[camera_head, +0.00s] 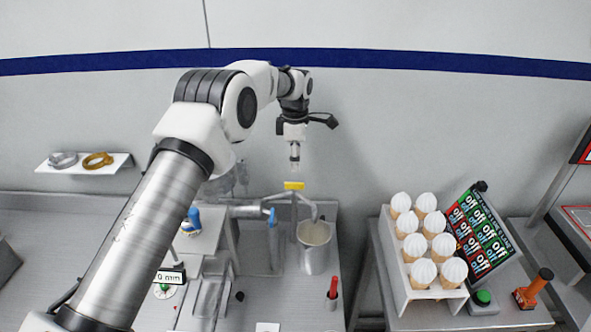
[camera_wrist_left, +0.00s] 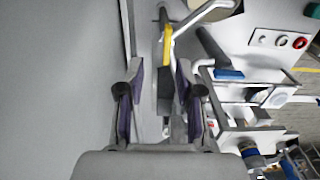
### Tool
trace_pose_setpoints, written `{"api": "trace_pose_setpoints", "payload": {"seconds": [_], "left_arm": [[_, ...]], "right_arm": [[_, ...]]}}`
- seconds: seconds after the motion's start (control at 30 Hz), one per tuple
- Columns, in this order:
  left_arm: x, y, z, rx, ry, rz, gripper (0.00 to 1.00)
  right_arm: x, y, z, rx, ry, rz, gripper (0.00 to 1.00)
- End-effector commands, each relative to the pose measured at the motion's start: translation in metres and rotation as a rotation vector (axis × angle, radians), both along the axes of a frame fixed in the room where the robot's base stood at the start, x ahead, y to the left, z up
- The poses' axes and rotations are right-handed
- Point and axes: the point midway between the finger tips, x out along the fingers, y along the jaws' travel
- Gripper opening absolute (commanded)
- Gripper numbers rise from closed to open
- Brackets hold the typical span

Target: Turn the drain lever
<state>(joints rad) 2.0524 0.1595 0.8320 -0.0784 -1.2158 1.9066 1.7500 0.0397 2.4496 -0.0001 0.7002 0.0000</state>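A yellow grip (camera_head: 293,185) sits on top of a thin metal frame; it also shows in the left wrist view (camera_wrist_left: 167,45). A blue handle (camera_head: 271,216) is on the end of a horizontal metal pipe, just below and left of the yellow grip; it also shows in the left wrist view (camera_wrist_left: 228,74). I cannot tell for sure which is the drain lever. My left gripper (camera_head: 294,163) points down above the yellow grip, apart from it. In the left wrist view its two fingers (camera_wrist_left: 159,72) stand apart with nothing held. My right gripper is not in view.
A metal pot (camera_head: 314,250) with pale contents stands right of the pipe. A red-handled tool in a cup (camera_head: 332,297) is in front. A rack of ice-cream cones (camera_head: 425,296) and an on/off panel stand at the right. A wall shelf (camera_head: 60,166) holds two rings.

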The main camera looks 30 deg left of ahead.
Motion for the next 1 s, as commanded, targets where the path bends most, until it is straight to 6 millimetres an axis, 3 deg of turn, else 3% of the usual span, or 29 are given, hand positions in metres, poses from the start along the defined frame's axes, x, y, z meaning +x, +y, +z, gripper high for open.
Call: {"api": "trace_pose_setpoints", "payload": {"seconds": [0.33, 0.63, 0.67, 0.7, 0.77, 1.0], "left_arm": [[-0.001, 0.000, -0.058, 0.000, 0.004, 0.000, 0.35], [-0.001, 0.000, -0.070, 0.000, 0.000, 0.000, 0.35], [-0.001, 0.000, -0.070, 0.000, 0.000, 0.000, 0.32], [-0.001, 0.000, -0.070, 0.000, 0.000, 0.000, 0.18], [-0.001, 0.000, -0.070, 0.000, 0.000, 0.000, 0.00], [-0.001, 0.000, -0.071, 0.000, 0.003, -0.001, 0.00]], "right_arm": [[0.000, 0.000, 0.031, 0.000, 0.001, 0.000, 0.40], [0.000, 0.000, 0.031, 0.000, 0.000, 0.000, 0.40], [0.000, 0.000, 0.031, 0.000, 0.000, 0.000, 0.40], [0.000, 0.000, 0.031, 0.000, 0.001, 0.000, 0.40], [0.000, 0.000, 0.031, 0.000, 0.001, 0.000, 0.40], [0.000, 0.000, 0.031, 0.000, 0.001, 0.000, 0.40]]}}
